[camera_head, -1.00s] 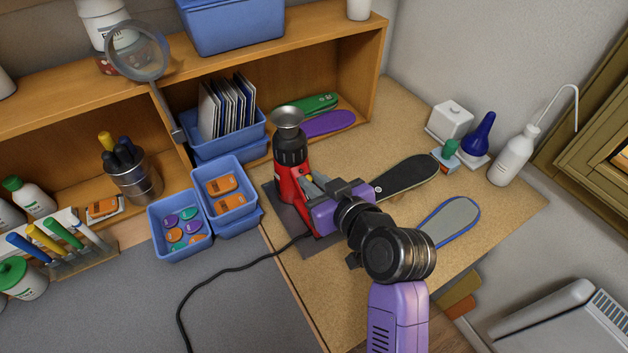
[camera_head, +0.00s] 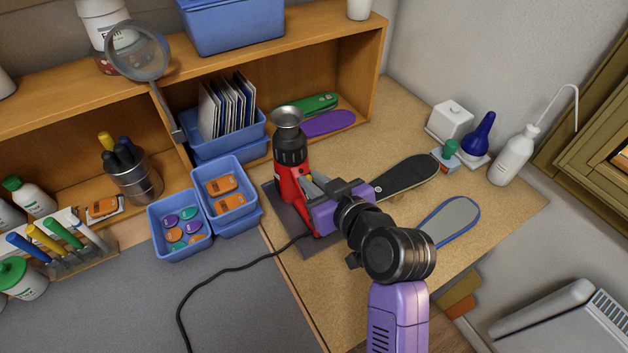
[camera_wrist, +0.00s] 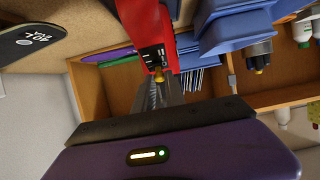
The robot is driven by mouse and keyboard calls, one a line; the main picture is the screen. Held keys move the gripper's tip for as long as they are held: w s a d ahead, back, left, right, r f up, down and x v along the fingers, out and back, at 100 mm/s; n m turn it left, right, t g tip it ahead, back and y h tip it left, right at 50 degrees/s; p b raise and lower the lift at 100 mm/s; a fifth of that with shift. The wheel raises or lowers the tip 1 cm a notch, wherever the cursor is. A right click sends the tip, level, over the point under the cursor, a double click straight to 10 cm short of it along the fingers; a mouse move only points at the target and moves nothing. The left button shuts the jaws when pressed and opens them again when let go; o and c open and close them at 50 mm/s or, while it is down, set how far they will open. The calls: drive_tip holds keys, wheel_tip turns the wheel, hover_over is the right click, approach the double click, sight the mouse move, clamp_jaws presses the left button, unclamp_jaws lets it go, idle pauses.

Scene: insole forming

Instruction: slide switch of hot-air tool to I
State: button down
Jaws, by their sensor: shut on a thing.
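The hot-air tool (camera_head: 289,178) is red with a black upper part and a silver nozzle pointing up. It stands upright on a dark plate on the cork bench top. In the wrist view its red body (camera_wrist: 147,25) carries a black panel with white marks and a small yellowish switch (camera_wrist: 158,74). My gripper (camera_head: 311,184) reaches the tool's right side from the front right. In the wrist view the tips of my gripper (camera_wrist: 160,80) are closed at the switch. The panel marks are too small to read, so I cannot tell the switch position.
A black insole (camera_head: 408,177) and a grey insole with blue edge (camera_head: 452,222) lie right of the tool. Blue bins (camera_head: 225,190) stand at its left, and a wooden shelf (camera_head: 350,75) behind. A black cable (camera_head: 230,271) runs from the tool to the front left.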

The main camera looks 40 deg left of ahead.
idle(0.5)
drive_tip(key=shift+s+d+f+b, duration=0.2)
drive_tip(key=shift+d+f+b, duration=0.2)
drive_tip(key=shift+d, duration=0.15)
drive_tip(key=shift+d+r, duration=0.1)
drive_tip(key=c, duration=1.4)
unclamp_jaws()
drive_tip(key=shift+s, duration=0.1)
drive_tip(key=b+v, duration=0.1)
drive_tip(key=v, duration=0.6)
drive_tip(key=shift+s+d+r, duration=0.15)
drive_tip(key=shift+d+r, duration=0.05)
drive_tip(key=shift+d, duration=0.1)
